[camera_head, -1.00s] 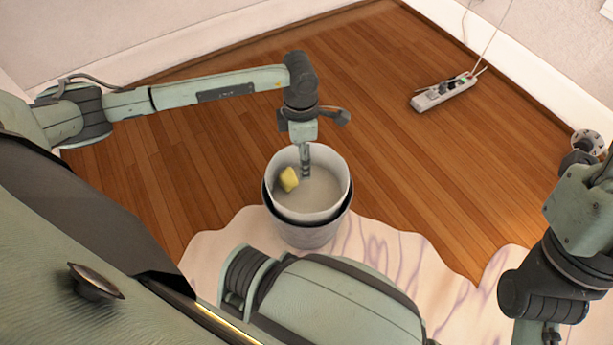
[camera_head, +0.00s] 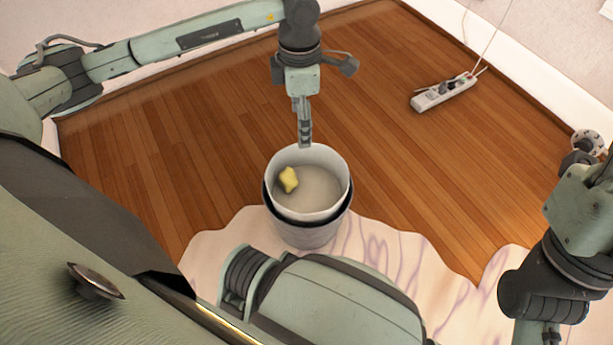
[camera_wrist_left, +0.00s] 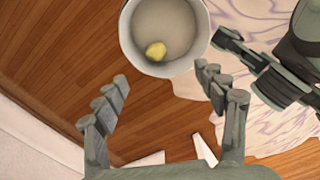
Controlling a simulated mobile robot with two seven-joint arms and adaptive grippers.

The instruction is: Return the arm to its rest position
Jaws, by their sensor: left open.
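My left gripper (camera_head: 305,140) is raised above the back rim of a white bin (camera_head: 318,232) in the head view. In the left wrist view its two fingers (camera_wrist_left: 172,100) are spread apart with nothing between them. A yellow object (camera_head: 289,179) lies inside the bin at the left; it also shows in the left wrist view (camera_wrist_left: 156,51). The lower part of my right arm stands at the right edge of the head view, and its gripper's fingers cannot be made out.
The bin stands on a pale patterned rug (camera_head: 375,250) on a wooden floor (camera_head: 180,150). A power strip (camera_head: 443,93) with cords lies at the back right. The floor left and right of the bin is clear.

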